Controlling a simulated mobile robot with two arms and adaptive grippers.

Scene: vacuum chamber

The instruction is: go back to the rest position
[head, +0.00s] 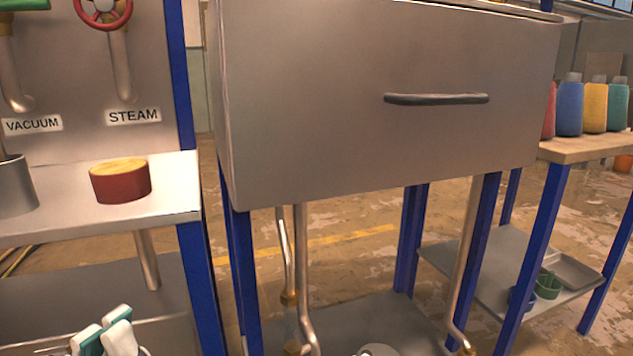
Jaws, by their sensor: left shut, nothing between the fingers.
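My left gripper (104,335) shows at the bottom left corner, its white and teal fingers cut off by the lower edge of the head view. The fingers are shut with nothing visible held. It appears in front of the lower shelf of the panel stand, apart from the chamber. My right gripper is not in view.
A grey chamber box (330,100) with a dark handle (436,99) fills the middle. At left, a red cylinder (121,184) and a metal cup (16,188) stand on a shelf below a red valve wheel (103,12). Coloured bottles (594,107) stand at right.

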